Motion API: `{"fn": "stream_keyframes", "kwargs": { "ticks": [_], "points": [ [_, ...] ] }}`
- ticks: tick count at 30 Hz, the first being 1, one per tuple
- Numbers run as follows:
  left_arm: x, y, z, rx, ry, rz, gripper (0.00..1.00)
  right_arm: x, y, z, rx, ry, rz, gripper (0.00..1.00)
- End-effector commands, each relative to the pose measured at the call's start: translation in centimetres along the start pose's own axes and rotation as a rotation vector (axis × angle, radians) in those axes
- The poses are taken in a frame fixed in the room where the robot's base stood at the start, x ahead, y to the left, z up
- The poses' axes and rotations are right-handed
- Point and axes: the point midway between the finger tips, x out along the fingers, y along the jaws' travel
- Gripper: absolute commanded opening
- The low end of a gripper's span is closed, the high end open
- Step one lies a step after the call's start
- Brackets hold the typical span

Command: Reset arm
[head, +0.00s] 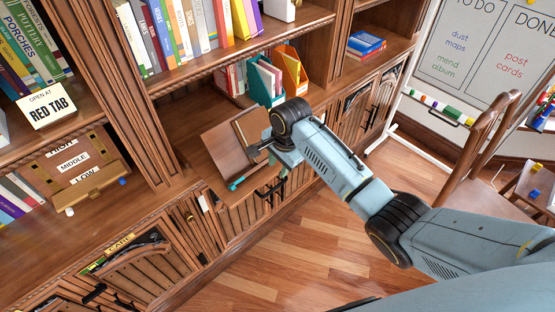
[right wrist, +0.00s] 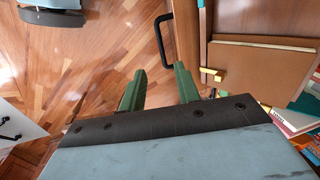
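My right arm reaches in from the right of the head view. My right gripper (head: 262,152) is by the slanted wooden stand (head: 225,152) at the ledge of the bookcase, and the arm partly hides its fingers. In the right wrist view its two green fingers (right wrist: 160,88) stand apart with nothing held between them. A black door handle (right wrist: 163,40) and wood floor show beyond the fingertips. My left gripper is not in view.
The bookcase ledge (head: 115,205) runs close beside the arm, with cabinet doors below. Teal and orange file holders (head: 291,70) stand behind the gripper. A wooden chair (head: 475,150) and whiteboard (head: 480,50) are at right. Open floor (head: 290,250) lies in front.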

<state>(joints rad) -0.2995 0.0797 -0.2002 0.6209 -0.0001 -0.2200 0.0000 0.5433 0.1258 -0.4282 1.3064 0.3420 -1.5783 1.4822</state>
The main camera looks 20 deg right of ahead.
Motion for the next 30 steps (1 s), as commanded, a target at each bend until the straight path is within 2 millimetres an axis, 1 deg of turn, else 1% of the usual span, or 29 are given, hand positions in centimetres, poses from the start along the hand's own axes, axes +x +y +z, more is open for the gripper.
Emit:
{"fn": "stream_keyframes", "kwargs": {
  "ticks": [6, 8, 11, 14, 15, 17, 18, 20, 21, 23, 24, 26, 27, 29, 30],
  "points": [
    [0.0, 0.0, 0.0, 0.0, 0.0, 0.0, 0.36, 0.1, 0.0, 0.0, -0.001, 0.0, 0.0, 0.32],
    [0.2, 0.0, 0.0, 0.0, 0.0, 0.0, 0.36, 0.6, 0.3, 0.0, -0.006, -0.001, 0.002, 0.32],
    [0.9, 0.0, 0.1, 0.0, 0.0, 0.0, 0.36, 3.4, 1.6, 0.1, -0.038, -0.006, 0.007, 0.32],
    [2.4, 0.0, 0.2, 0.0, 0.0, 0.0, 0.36, 8.7, 4.5, 0.2, -0.11, -0.009, 0.013, 0.32],
    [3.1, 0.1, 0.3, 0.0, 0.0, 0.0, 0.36, 11.2, 6.0, 0.3, -0.149, -0.01, 0.014, 0.32],
    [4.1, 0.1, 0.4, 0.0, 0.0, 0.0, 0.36, 15.2, 8.7, 0.5, -0.215, -0.008, 0.017, 0.32],
    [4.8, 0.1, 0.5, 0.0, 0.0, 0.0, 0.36, 17.7, 10.6, 0.7, -0.261, -0.006, 0.02, 0.32],
    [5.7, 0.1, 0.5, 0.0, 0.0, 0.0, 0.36, 21.2, 13.6, 1.1, -0.332, -0.002, 0.025, 0.32],
    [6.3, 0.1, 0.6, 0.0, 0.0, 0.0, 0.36, 23.5, 15.6, 1.4, -0.381, 0.0, 0.029, 0.32],
    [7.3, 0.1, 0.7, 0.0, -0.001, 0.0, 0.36, 26.7, 19.0, 1.9, -0.456, 0.003, 0.038, 0.32],
    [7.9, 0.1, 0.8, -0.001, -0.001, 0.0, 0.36, 28.7, 21.3, 2.4, -0.507, 0.005, 0.044, 0.32],
    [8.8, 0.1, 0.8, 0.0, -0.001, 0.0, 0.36, 31.5, 24.9, 3.1, -0.585, 0.007, 0.053, 0.32],
    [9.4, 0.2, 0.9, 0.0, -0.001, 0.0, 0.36, 33.3, 27.4, 3.7, -0.639, 0.008, 0.061, 0.32],
    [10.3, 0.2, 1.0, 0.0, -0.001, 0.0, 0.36, 35.7, 31.2, 4.6, -0.721, 0.008, 0.07, 0.32],
    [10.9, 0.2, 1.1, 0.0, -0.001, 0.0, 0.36, 37.1, 33.9, 5.3, -0.779, 0.007, 0.078, 0.32]
  ]
}}
